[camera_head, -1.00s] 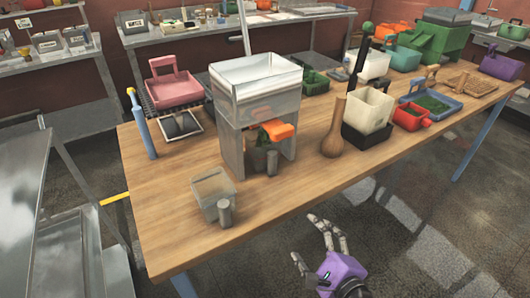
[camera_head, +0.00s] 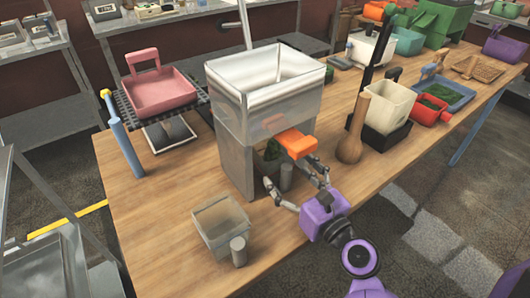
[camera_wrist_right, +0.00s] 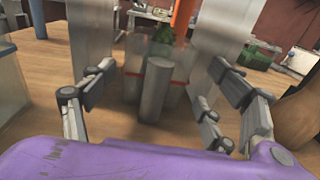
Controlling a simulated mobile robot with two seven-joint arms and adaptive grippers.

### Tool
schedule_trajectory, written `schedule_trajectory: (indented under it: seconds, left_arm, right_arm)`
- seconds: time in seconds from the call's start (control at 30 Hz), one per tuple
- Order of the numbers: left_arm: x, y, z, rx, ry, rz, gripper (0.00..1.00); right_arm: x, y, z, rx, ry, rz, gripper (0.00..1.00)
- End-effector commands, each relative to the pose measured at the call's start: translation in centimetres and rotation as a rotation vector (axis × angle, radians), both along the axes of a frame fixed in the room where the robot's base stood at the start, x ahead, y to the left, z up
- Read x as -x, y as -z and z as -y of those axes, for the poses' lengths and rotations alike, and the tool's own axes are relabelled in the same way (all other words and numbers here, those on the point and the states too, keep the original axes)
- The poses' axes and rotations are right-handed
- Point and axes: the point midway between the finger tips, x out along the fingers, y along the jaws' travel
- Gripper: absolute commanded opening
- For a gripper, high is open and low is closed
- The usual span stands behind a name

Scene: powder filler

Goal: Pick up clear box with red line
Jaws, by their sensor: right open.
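A clear box with a red line (camera_wrist_right: 131,82) stands under the metal filler, with green matter showing in or behind it. In the head view the clear box (camera_head: 262,166) is partly hidden by the filler's wall and a grey metal cylinder. That cylinder (camera_wrist_right: 157,88) stands upright right in front of the box. My right gripper (camera_head: 292,175), with a purple body, is at the filler's opening. Its fingers are open, spread to either side of the cylinder and box, and hold nothing. It also shows in the right wrist view (camera_wrist_right: 160,80). My left gripper is out of view.
The metal filler (camera_head: 232,150) has an open hopper and an orange part (camera_head: 295,142) jutting out above the box. Another clear box (camera_head: 218,225) with a metal cylinder (camera_head: 238,252) stands at the front left.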

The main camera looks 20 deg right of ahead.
Motion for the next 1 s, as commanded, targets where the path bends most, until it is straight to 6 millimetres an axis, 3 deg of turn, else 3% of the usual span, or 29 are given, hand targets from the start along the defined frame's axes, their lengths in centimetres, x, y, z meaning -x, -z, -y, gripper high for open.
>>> schedule_trajectory:
  seconds: [0.27, 0.53, 0.83, 1.0]
  left_arm:
    - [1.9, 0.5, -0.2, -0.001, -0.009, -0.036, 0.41]
    - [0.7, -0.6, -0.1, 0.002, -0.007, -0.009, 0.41]
    - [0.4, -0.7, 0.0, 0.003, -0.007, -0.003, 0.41]
    - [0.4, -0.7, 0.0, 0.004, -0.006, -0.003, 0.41]
  right_arm:
    - [-3.0, -0.4, -0.9, -0.001, -0.001, 0.004, 0.80]
    - [-6.6, -0.5, -2.0, 0.000, 0.000, 0.003, 0.80]
    - [-7.2, -0.3, -2.1, 0.001, 0.001, 0.000, 0.80]
    - [-7.2, -0.3, -2.1, 0.001, 0.001, 0.000, 0.60]
